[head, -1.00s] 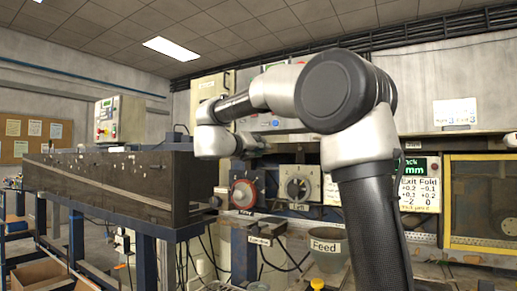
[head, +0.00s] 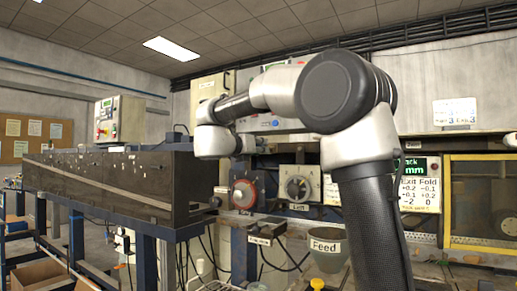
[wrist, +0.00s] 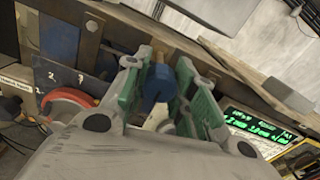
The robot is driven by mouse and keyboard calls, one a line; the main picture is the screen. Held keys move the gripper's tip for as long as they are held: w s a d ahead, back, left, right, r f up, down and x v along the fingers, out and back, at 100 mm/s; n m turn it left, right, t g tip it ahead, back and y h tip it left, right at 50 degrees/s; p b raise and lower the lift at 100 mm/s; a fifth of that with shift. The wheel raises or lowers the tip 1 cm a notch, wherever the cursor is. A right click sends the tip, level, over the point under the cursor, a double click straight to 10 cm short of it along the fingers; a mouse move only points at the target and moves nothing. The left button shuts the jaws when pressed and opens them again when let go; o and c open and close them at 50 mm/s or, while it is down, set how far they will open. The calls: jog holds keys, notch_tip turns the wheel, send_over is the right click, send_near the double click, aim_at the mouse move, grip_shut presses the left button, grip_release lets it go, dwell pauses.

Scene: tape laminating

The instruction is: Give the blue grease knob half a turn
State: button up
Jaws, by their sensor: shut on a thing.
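The blue grease knob (wrist: 158,84) shows in the middle of the wrist view, between the green pads of my gripper (wrist: 160,70). The pads are shut on the knob, one on each side. A pale stem or fitting shows just below the knob, partly hidden by my gripper. In the head view my arm covers the upper right of the machine, and I cannot make out the knob or the gripper fingers there.
In the head view, a red dial (head: 244,193) and a grey dial (head: 297,188) sit on the machine front. A Feed cup (head: 327,258) stands below. A readout panel (head: 420,186) is at the right. In the wrist view, a red curved part (wrist: 68,100) lies left of the gripper.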

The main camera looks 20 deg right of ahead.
jog(key=shift+f, duration=0.2)
jog(key=o, duration=1.1)
jog(key=shift+r, duration=0.1)
jog(key=v, duration=1.2)
